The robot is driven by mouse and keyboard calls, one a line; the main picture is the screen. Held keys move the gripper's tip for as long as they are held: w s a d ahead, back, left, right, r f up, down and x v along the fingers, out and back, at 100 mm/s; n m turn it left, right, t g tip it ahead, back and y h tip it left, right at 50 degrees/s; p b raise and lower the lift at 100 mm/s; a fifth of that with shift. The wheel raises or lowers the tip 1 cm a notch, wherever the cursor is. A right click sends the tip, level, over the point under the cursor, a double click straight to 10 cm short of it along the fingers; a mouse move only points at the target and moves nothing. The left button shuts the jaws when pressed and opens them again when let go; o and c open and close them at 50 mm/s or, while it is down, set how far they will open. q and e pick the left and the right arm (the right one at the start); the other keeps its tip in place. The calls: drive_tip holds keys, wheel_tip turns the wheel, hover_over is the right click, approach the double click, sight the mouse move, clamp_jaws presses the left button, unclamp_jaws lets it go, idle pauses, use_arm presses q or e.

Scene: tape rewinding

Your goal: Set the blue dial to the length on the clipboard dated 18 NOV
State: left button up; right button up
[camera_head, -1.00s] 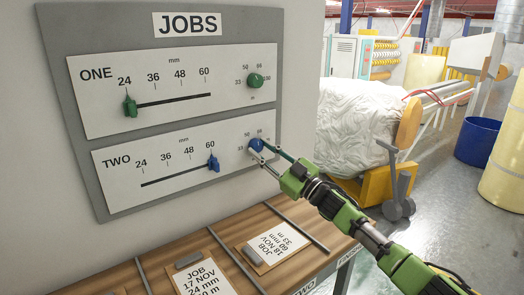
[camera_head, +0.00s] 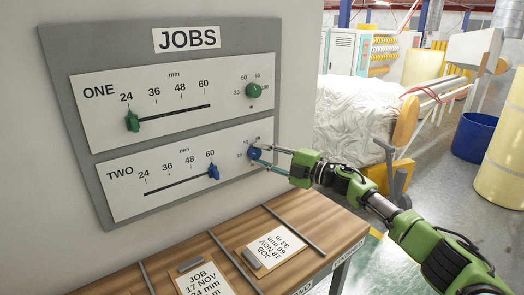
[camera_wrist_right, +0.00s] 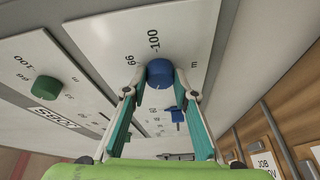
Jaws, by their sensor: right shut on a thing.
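The blue dial (camera_head: 254,153) is at the right end of the lower panel, marked TWO. It also shows in the right wrist view (camera_wrist_right: 160,72), with the printed 66 and 100 beside it. My right gripper (camera_head: 262,155) is shut on the dial, one finger on either side. I cannot tell which number the dial points to. The clipboard dated 18 NOV (camera_head: 272,248) lies on the wooden bench and reads 60 mm and 33 m. My left gripper is not in view.
The blue slider (camera_head: 213,172) sits near 60 on panel TWO. Above, panel ONE has a green slider (camera_head: 132,121) near 24 and a green dial (camera_head: 253,91). Another clipboard (camera_head: 205,280), dated 17 NOV, lies at the bench front. Metal strips (camera_head: 292,230) divide the bench.

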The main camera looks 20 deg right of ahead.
drive_tip(key=n+p, duration=0.1)
drive_tip(key=n+h+p, duration=0.1)
drive_tip(key=n+g+p, duration=0.1)
drive_tip(key=shift+r+n, duration=0.25)
drive_tip(key=shift+n, duration=0.05)
drive_tip(key=shift+f+n+h+p, duration=0.1)
drive_tip(key=shift+n+h+p, duration=0.3)
drive_tip(key=shift+n+p, duration=0.2)
drive_tip(key=o, duration=1.1)
drive_tip(key=shift+s+d, duration=0.1)
drive_tip(key=v, duration=1.1)
drive_tip(key=shift+s+d, duration=0.2)
drive_tip(key=shift+s, duration=0.1)
